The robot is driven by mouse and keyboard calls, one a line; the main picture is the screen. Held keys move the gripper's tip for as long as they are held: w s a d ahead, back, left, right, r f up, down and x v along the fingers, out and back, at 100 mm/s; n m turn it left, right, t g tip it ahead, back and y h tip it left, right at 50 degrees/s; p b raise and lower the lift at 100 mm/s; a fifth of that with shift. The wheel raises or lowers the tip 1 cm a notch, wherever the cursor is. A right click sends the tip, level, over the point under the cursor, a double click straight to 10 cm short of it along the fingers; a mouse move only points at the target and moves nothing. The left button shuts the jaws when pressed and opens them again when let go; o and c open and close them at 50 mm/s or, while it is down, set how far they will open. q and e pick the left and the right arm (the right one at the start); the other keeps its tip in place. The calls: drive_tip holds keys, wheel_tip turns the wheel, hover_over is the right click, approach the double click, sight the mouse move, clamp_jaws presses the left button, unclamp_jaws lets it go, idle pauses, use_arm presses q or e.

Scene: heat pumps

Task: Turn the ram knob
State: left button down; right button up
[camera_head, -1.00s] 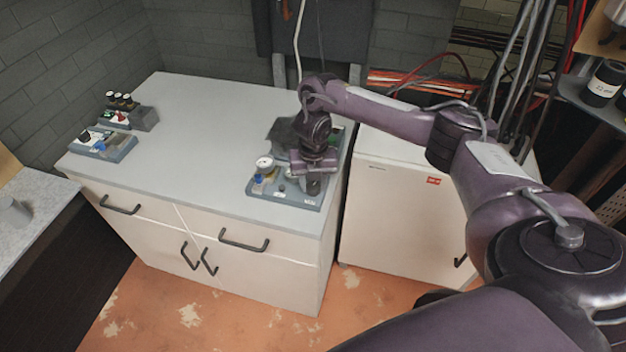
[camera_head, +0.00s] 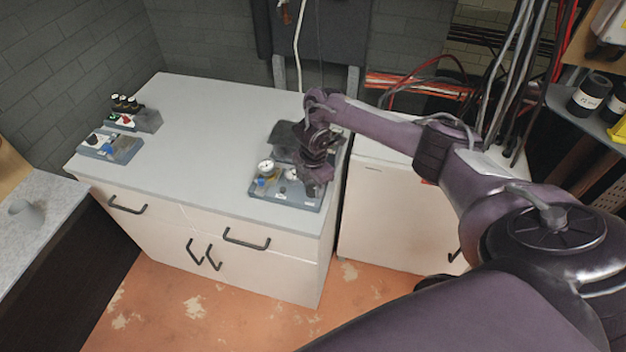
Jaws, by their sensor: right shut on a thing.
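A control panel (camera_head: 291,199) lies at the front right corner of the cabinet top. It carries a white round gauge (camera_head: 266,167) and a small blue part (camera_head: 261,183). My right gripper (camera_head: 312,187) points down over the panel's right side and is shut on a small part there. The gripper hides most of that part, so I cannot make out whether it is the ram knob. A second panel (camera_head: 122,153) with a blue knob and other controls sits at the cabinet's left end. My left gripper is not in view.
The middle of the white cabinet top (camera_head: 205,135) is clear. A lower white cabinet (camera_head: 385,225) stands to the right under my right arm. Cables (camera_head: 515,75) hang at the back right. A shelf with dark jars (camera_head: 588,95) is at the far right.

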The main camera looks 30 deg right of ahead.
drive_tip(key=shift+m+p, duration=1.25)
drive_tip(key=shift+m, duration=0.95)
drive_tip(key=o, duration=1)
drive_tip(key=shift+r, duration=0.1)
